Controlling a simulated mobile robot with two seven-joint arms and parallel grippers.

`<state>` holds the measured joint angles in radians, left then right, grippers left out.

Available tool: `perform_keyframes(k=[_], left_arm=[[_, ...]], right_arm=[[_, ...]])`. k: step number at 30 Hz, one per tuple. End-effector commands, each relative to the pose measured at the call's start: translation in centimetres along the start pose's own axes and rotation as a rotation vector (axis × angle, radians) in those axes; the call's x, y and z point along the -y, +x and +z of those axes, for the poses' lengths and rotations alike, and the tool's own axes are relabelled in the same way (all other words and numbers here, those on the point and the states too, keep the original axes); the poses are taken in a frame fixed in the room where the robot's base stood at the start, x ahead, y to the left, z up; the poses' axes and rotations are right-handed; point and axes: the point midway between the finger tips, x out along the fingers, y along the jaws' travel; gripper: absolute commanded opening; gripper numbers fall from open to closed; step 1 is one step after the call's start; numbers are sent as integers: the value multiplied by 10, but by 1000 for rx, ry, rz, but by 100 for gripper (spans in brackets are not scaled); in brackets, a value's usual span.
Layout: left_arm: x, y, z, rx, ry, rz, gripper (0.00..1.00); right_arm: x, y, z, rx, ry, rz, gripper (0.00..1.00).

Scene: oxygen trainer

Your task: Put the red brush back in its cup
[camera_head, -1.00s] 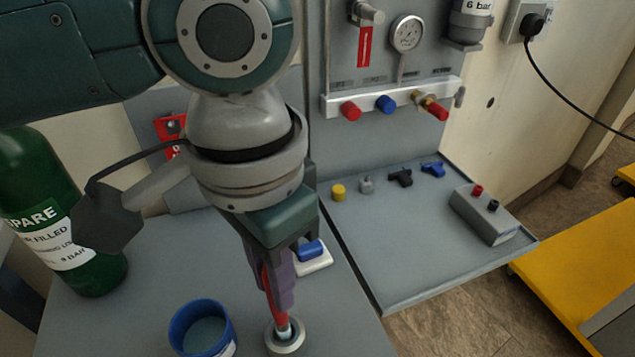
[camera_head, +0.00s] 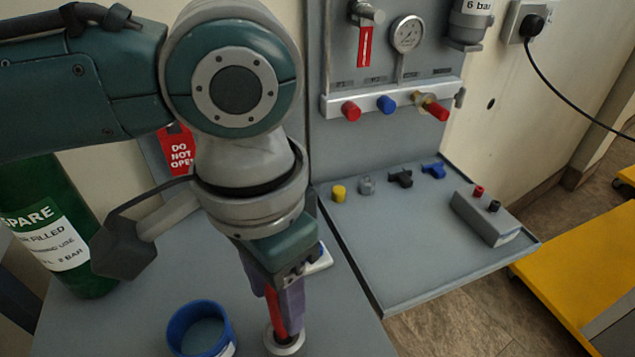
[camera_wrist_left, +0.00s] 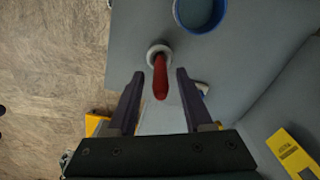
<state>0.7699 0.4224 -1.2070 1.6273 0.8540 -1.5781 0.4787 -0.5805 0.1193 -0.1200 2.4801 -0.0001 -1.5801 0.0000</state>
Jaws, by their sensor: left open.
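The red brush (camera_head: 274,308) stands in a small pale round cup (camera_head: 284,345) on the grey bench, its lower end inside the ring. In the left wrist view the red brush (camera_wrist_left: 161,78) points up toward the camera out of the cup (camera_wrist_left: 157,49). My left gripper (camera_head: 286,318) is low over the cup, with its two dark fingers either side of the brush handle. In the wrist view the fingers are apart, with a gap on both sides of the brush. My right gripper is not in view.
A blue tub (camera_head: 200,328) stands just left of the cup. A green cylinder (camera_head: 60,225) stands at the far left. A grey shelf (camera_head: 400,245) with small caps and a grey box (camera_head: 485,216) lies to the right. The bench edge is close to the cup.

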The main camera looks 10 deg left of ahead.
Motion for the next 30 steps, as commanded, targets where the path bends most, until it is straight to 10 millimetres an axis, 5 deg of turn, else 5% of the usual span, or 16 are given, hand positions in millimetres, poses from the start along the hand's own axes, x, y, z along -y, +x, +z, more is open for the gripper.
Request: perform_keyframes(k=[12,18,25,30], left_arm=[[0,-85,-1,-5,0,0,51],[0,-112,-1,-2,0,1,51],[-4,-115,0,-7,5,12,51],[-38,-97,0,-101,41,111,51]], right_arm=[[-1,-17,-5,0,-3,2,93],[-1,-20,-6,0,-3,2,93],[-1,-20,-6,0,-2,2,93],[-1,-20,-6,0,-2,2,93]])
